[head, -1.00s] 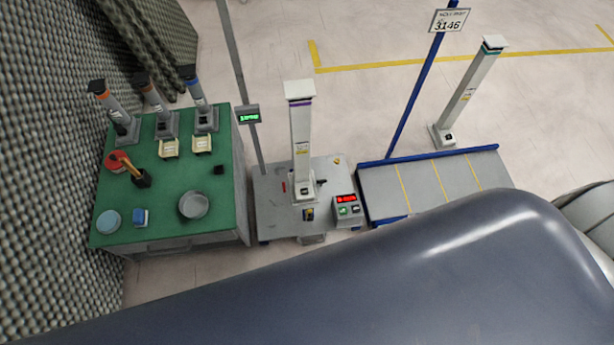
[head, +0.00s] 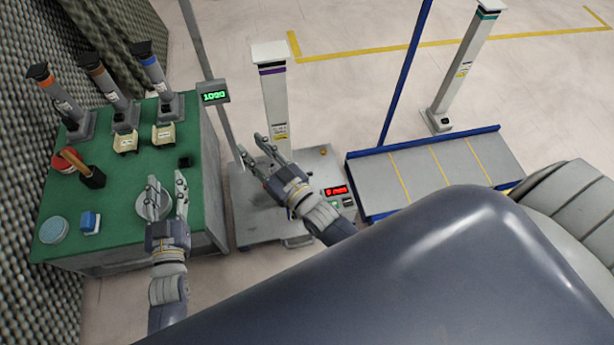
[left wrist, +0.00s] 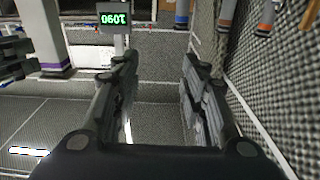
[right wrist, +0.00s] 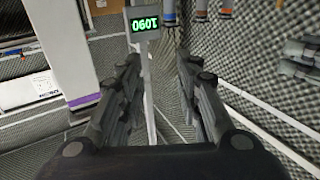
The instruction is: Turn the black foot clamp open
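A white column (head: 274,100) with a purple band stands on the grey wheeled cart (head: 247,222). It also shows in the left wrist view (left wrist: 48,35) and the right wrist view (right wrist: 62,50). The black foot clamp at its base cannot be made out now; my right gripper covers that area in the head view. My right gripper (head: 254,153) is open and empty, in front of the column's lower part. My left gripper (head: 167,188) is open and empty, above the green table beside the grey round dish (head: 143,205).
A red-lit control box (head: 339,190) sits on the cart's right side. A green display on a pole (head: 214,97) stands between the cart and the green table (head: 130,180), which holds several grey posts and small items. A blue-edged platform (head: 440,175) lies right. Foam walls (head: 35,140) line the left.

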